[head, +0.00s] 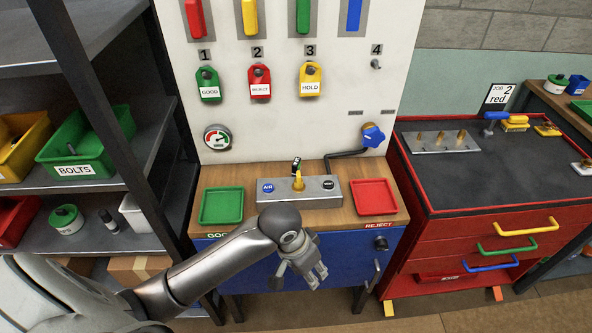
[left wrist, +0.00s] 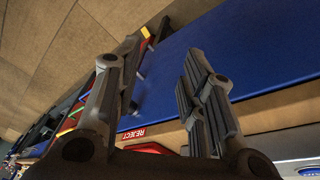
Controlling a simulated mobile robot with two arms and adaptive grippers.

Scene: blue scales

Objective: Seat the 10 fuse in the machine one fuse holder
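I cannot make out a 10 fuse or a fuse holder marked machine one in either view. My left gripper (head: 308,272) hangs in front of the blue bench front, below the bench top. In the left wrist view my left gripper (left wrist: 163,58) has its fingers apart, with nothing between them. A grey box (head: 318,193) on the wooden bench top carries a blue AIR button (head: 267,188) and a small yellow part (head: 298,182) with a black top. My left forearm crosses in front of the bench's lower left. My right gripper is in neither view.
A green tray (head: 222,206) and a red tray (head: 374,197) flank the grey box. A white board (head: 290,130) with numbered hooks and tags stands behind. A grey shelf (head: 85,187) with bins is left. A red drawer cabinet (head: 480,225) with a metal plate (head: 440,142) is right.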

